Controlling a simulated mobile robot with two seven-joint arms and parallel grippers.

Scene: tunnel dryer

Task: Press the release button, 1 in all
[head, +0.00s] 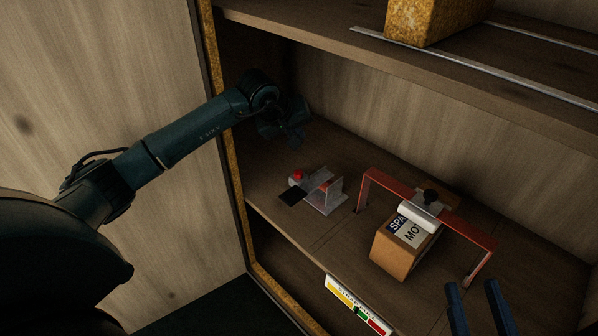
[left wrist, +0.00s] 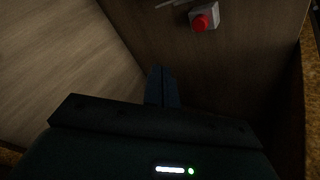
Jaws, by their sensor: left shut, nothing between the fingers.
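A red button (head: 298,175) sits on a small grey housing on the middle shelf, left of centre in the head view. The same red button (left wrist: 202,22) shows at the upper right of the left wrist view. My left gripper (head: 296,138) is above and behind the button in the head view, apart from it. In the left wrist view its fingers (left wrist: 162,72) are together and empty, below and left of the button. My right gripper (head: 478,290) shows two spread, empty fingers at the lower right, in front of the shelf.
A metal bracket (head: 335,195) with a red part stands right of the button. A red frame (head: 460,228) with a black knob spans a labelled cardboard box (head: 393,258). The upper shelf (head: 330,32) hangs above. A side wall (head: 225,150) bounds the left.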

